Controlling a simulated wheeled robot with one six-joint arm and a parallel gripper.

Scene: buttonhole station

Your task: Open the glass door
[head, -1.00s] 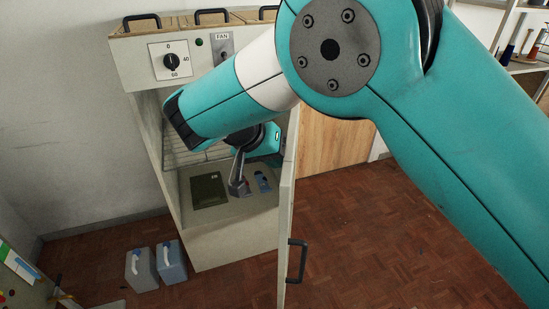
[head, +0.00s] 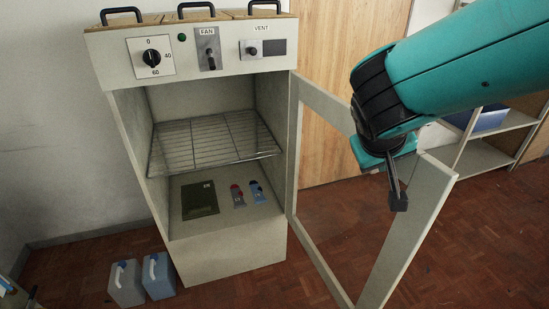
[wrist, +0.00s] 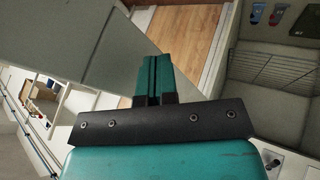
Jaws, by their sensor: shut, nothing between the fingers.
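The glass door (head: 292,172) is a pale frame around a clear pane, hinged on the right side of the cabinet (head: 228,262). It stands swung wide open to the right, and the cabinet's front is uncovered. My gripper (head: 397,202) is shut and empty at the upper part of the door, near its free edge; I cannot tell whether it touches the door. The door's handle does not show now. In the wrist view the shut fingers (wrist: 153,78) point up the picture, with a pale flat surface close at the left.
Inside the cabinet are a wire rack (head: 212,142), a dark booklet (head: 200,200) and two small tubes (head: 238,196). Two blue-grey jugs (head: 158,275) stand on the floor at the left. White shelves (head: 490,150) stand at the right. Floor shows around the door.

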